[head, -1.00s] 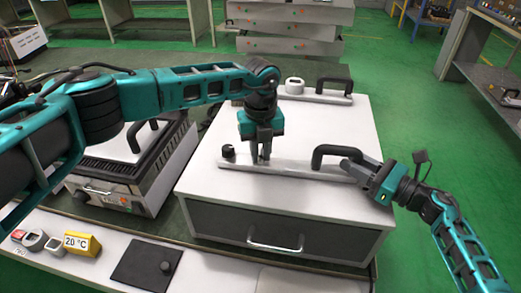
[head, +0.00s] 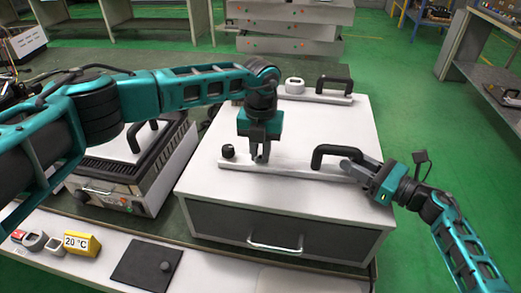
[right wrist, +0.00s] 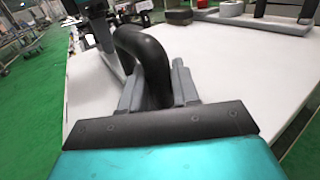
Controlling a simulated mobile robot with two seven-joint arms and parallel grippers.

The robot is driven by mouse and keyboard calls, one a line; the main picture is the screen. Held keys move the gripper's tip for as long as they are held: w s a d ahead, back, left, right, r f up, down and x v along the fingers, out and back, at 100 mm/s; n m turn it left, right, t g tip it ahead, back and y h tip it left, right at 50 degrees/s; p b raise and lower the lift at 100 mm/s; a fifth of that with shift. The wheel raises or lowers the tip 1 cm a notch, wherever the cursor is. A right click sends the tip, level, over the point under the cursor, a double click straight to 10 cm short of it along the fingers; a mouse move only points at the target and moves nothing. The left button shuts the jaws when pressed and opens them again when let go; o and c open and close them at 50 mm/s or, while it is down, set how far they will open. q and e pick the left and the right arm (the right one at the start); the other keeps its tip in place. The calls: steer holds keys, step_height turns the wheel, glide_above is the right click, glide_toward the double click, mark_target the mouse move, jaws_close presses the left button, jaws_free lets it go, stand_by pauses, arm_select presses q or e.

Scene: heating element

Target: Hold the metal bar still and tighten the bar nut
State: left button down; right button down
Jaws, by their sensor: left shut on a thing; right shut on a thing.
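The metal bar (head: 285,170) lies flat along the front of the white box top, with a black knob (head: 228,151) at its left end and a black arched handle (head: 335,150) near its right end. My left gripper (head: 260,158) points straight down at the bar, right of the knob. Its jaws are shut at the bar nut's place, and the fingers hide the nut. My right gripper (head: 350,165) is shut on the handle from the right. The right wrist view shows the handle (right wrist: 150,55) between its fingers.
The white box (head: 210,182) has a drawer with a silver handle (head: 275,245). A second bar (head: 312,96) with a handle and a white ring lies at its back. A grill-like device (head: 130,180) stands left, with a yellow 20 °C sign (head: 82,243) in front.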

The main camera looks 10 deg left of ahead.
arm_select(q)
steer(key=m, duration=0.4)
steer(key=shift+m, duration=0.3)
steer(key=m, duration=0.3)
steer(key=shift+m, duration=0.3)
steer(key=m, duration=1.4)
steer(key=shift+m, duration=0.3)
steer(key=m, duration=0.3)
steer(key=shift+m, duration=2.2)
